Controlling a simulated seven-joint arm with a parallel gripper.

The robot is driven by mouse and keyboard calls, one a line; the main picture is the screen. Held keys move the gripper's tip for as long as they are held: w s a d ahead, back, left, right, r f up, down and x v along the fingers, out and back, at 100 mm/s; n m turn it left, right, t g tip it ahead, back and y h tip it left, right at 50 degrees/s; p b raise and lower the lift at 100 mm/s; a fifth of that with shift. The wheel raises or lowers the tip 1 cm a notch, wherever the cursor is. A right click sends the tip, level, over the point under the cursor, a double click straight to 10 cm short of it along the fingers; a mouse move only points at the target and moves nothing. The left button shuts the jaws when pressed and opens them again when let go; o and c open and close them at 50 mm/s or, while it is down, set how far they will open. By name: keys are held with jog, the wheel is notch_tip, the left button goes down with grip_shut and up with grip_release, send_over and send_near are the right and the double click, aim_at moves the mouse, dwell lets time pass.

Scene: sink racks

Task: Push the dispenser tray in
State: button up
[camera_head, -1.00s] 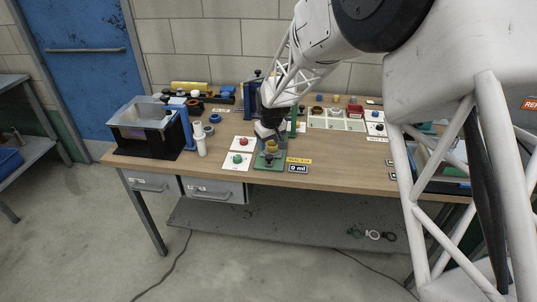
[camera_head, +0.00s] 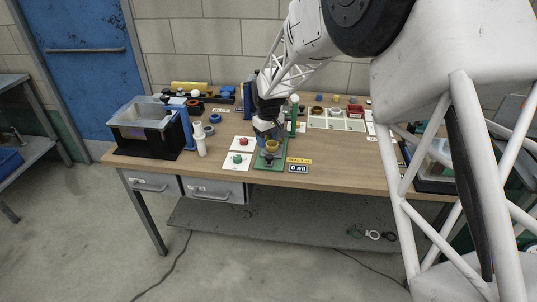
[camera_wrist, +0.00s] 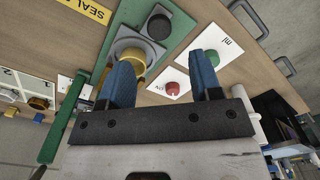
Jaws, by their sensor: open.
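The dispenser has a green base (camera_head: 268,166) on the workbench, with a green post (camera_head: 294,116) at its right. A grey tray with a yellow cup (camera_head: 271,147) sits on the base. In the wrist view the grey tray (camera_wrist: 127,43) shows beyond my fingers, with the yellow cup (camera_wrist: 136,60) partly hidden by the left finger. A round black knob (camera_wrist: 159,26) lies beside the tray on the base. My gripper (camera_wrist: 162,74) is open, its two blue fingers apart, with nothing seen held. In the head view my gripper (camera_head: 265,132) is just above and behind the yellow cup; contact is unclear.
Red (camera_head: 242,143) and green (camera_head: 237,158) buttons on white plates stand left of the dispenser. Sorting compartments (camera_head: 336,122) are behind right.

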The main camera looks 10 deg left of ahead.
aim_at(268, 156)
jog(key=shift+f, duration=3.45)
grip_shut()
